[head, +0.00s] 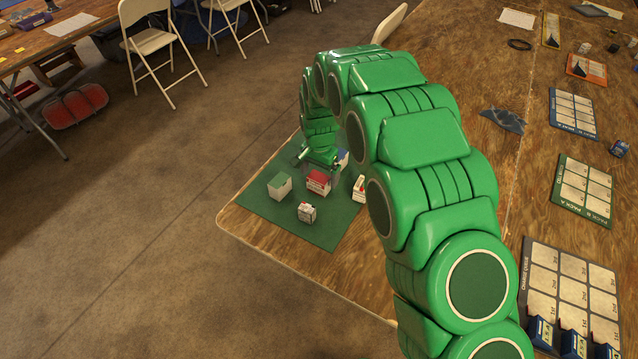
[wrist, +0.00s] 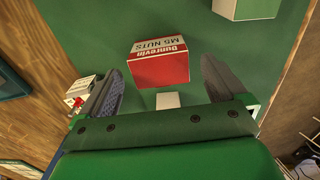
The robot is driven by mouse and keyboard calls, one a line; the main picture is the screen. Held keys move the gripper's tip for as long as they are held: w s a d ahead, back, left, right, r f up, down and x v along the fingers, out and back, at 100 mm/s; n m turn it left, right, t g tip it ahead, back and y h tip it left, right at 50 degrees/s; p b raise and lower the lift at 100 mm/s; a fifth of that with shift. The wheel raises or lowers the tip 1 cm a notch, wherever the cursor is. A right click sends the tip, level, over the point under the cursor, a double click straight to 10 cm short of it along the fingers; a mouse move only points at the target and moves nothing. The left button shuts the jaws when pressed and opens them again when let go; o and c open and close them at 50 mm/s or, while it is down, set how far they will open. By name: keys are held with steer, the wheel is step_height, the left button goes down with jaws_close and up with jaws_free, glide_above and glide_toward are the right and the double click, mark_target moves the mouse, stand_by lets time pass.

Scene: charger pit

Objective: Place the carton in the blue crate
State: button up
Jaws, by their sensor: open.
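A red-and-white carton marked M5 NUTS (wrist: 158,62) stands on a green mat (wrist: 90,30) in the wrist view. It also shows in the head view (head: 318,182), just below my gripper (head: 320,165). My gripper is open, and its two dark fingers (wrist: 161,78) spread either side of the carton's near end in the wrist picture. The carton appears to lie beyond the fingertips, not gripped. A small white block (wrist: 167,100) shows between the fingers near the palm. I cannot make out a blue crate in either view.
A green-and-white box (head: 280,187), a small black-and-white box (head: 307,212) and a white-and-red box (head: 358,188) stand around the carton. The mat lies at the table's corner edge. Flat cards (head: 573,110) lie on the right; folding chairs (head: 160,45) stand beyond.

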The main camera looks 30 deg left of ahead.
mark_target(319, 177)
steer(key=shift+s+f, duration=0.1)
steer(key=shift+f, duration=1.8)
steer(key=c, duration=1.2)
